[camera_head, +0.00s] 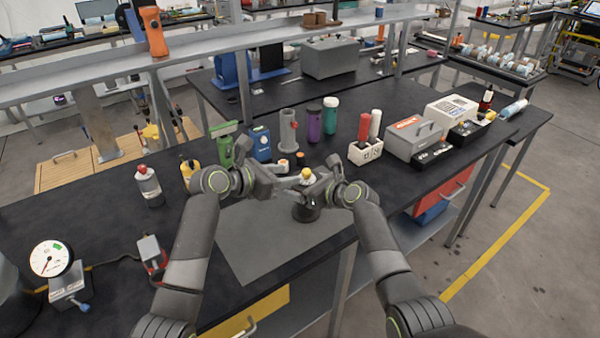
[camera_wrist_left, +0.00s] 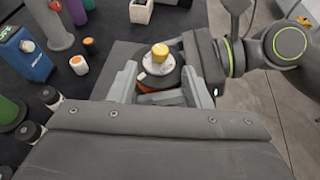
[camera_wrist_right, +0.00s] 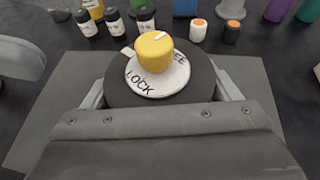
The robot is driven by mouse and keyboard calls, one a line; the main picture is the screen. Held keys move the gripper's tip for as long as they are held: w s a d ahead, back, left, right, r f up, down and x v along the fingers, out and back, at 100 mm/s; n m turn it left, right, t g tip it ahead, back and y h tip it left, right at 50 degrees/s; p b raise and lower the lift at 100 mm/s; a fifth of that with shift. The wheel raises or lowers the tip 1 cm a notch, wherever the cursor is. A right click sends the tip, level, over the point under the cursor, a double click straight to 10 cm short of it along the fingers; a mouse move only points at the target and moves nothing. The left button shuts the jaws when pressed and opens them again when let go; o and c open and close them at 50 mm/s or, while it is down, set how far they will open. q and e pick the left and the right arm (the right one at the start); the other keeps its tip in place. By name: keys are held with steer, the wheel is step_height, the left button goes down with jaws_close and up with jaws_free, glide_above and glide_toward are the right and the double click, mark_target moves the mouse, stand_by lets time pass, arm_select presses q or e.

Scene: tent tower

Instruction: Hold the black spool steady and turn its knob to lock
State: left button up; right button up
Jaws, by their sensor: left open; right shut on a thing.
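The black spool (camera_wrist_right: 118,88) stands upright over the grey mat, with a white dial disc (camera_wrist_right: 158,82) and a yellow knob (camera_wrist_right: 154,52) on top. The disc reads LOCK at its near left; letters ending in EE show at its right. A pale mark lies on the knob's top. In the head view the spool (camera_head: 306,212) is partly hidden by my grippers. My right gripper (camera_wrist_right: 160,95) is shut on the spool's body, a finger on each side. My left gripper (camera_wrist_left: 160,85) is open, its fingers apart on either side of the spool and knob in its view; contact is unclear.
Bottles and blocks stand behind: a green tool (camera_head: 223,150), a blue block (camera_head: 261,145), a grey cylinder (camera_head: 288,130), a purple bottle (camera_head: 314,122). A white holder (camera_head: 365,152) is to the right. The mat (camera_head: 265,245) in front is clear.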

mark_target(303, 172)
arm_select(q)
steer(key=shift+x, duration=3.05)
jaws_close()
steer(key=shift+f, duration=0.1)
steer(key=shift+g, duration=0.3)
steer(key=shift+w+a+f+m+g+h, duration=0.15)
steer(key=shift+m+g+h, duration=0.25)
steer(key=shift+m, duration=0.2)
steer(key=shift+w+a+r+m+g+h, duration=0.1)
steer(key=shift+m+g+h, duration=0.2)
steer(key=shift+m+g, duration=0.25)
steer(key=shift+w+a+f+m+g+h, duration=0.1)
steer(key=shift+m+g+h, duration=0.25)
steer(key=shift+m+g, duration=0.5)
steer(key=shift+w+m+g+h, duration=0.15)
steer(key=shift+m+g+h, duration=0.2)
steer(key=shift+m+g, duration=0.75)
steer(key=shift+g, duration=0.1)
